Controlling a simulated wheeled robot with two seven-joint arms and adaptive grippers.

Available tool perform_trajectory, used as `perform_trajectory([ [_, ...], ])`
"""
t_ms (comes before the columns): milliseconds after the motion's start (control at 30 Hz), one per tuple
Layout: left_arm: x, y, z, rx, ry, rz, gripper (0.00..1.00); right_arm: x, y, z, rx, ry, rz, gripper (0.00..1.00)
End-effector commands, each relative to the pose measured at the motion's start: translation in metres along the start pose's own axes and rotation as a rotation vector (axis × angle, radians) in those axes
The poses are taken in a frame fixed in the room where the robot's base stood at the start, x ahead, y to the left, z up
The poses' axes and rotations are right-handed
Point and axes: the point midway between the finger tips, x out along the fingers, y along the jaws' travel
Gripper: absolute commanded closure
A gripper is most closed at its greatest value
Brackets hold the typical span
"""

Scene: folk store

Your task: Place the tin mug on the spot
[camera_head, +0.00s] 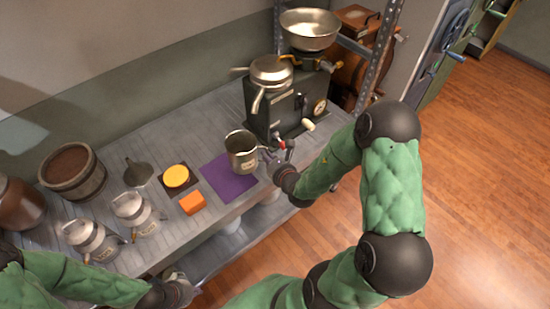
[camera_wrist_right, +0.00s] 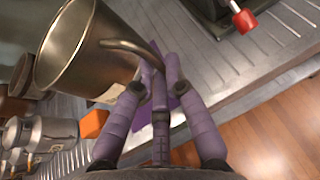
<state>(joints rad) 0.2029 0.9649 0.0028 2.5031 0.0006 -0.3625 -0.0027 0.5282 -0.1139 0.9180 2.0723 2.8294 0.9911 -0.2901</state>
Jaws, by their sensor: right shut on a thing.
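The tin mug (camera_head: 242,160) is a grey metal cup with a pale label, over the upper right part of a flat purple square (camera_head: 228,186) on the counter. I cannot tell whether its base touches the square. My right gripper (camera_head: 272,160) comes in from the right and is shut on the mug's handle. In the right wrist view the mug (camera_wrist_right: 80,50) is at upper left, its curved handle running between my right fingers (camera_wrist_right: 157,68); the purple square (camera_wrist_right: 150,115) is partly hidden behind them. My left gripper (camera_head: 180,290) is low at the counter's front edge; its fingers are unclear.
An orange block (camera_head: 192,203), a yellow disc (camera_head: 176,176) on a dark square, a funnel (camera_head: 138,172) and two lidded metal pots (camera_head: 135,210) stand left of the mug. A dark stove-like machine (camera_head: 285,110) with a red-tipped lever stands close behind it. A wooden tub (camera_head: 72,172) is at far left.

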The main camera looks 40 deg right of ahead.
Motion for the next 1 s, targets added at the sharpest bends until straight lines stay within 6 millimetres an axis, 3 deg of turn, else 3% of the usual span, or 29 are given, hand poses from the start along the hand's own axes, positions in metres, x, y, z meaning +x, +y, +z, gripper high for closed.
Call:
perform_trajectory([
  [267,0.02,-0.007,-0.001,0.0,0.001,0.0,1.0,0.049,-0.043,-0.009,-0.002,-0.004,-0.004,1.0],
  [500,0.036,-0.013,-0.002,0.0,0.001,0.0,1.0,0.082,-0.063,-0.036,0.0,-0.003,-0.003,1.0],
  [867,0.045,-0.016,-0.002,0.0,0.002,0.0,1.0,0.101,-0.075,-0.05,0.0,-0.003,-0.002,1.0],
  [1000,0.058,-0.021,-0.003,0.0,0.002,0.0,1.0,0.109,-0.074,-0.072,0.001,-0.001,-0.001,1.0],
])
